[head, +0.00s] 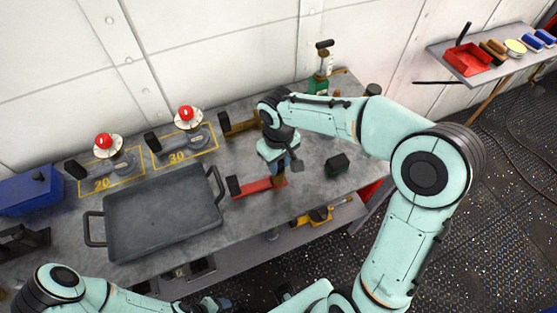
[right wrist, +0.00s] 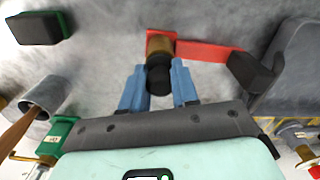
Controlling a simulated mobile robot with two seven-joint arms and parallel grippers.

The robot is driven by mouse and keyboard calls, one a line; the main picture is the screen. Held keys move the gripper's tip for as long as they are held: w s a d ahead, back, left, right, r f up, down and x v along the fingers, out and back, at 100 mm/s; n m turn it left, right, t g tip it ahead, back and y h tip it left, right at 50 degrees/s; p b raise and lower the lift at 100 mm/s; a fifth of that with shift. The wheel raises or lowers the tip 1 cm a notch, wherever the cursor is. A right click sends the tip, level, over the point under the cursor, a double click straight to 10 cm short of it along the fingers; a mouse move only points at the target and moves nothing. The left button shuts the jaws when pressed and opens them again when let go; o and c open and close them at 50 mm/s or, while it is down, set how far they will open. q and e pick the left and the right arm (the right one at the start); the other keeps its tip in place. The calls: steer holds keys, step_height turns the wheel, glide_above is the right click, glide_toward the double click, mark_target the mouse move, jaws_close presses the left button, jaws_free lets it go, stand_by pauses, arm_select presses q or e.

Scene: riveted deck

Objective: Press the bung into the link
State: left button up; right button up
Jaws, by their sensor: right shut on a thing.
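The red link (head: 260,186) lies on the grey bench, a black block at its left end. The bung, a brown cylinder with a black grip (right wrist: 158,78), stands at the link's other end; in the head view its brown part (head: 278,181) shows below my gripper. My right gripper (head: 284,166) is shut on the bung's black grip, its blue fingers on either side in the right wrist view (right wrist: 159,88). The brown part overlaps the link's end; how deep it sits is hidden. My left gripper (head: 217,304) shows only partly at the bottom edge, its jaws unclear.
A grey tray (head: 108,228) lies left of the link. Red-topped fixtures (head: 104,142) stand behind it. A brown link (head: 240,124) lies behind the red one, and a dark green-black block (head: 337,164) lies right. A side shelf (head: 483,79) holds small items.

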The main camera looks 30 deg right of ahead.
arm_select(q)
steer(key=shift+s+f, duration=0.15)
steer(key=shift+f, duration=0.1)
arm_select(e)
steer(key=shift+f, duration=0.35)
stand_by(0.3)
steer(key=o, duration=1)
steer(key=shift+c, duration=0.2)
arm_select(q)
steer(key=shift+w+r+p, duration=0.7)
steer(key=shift+w+r, duration=0.1)
steer(key=shift+r, duration=0.35)
arm_select(e)
step_height(320, 180, up, 14)
steer(key=shift+f, duration=0.25)
arm_select(q)
steer(key=shift+s, duration=0.1)
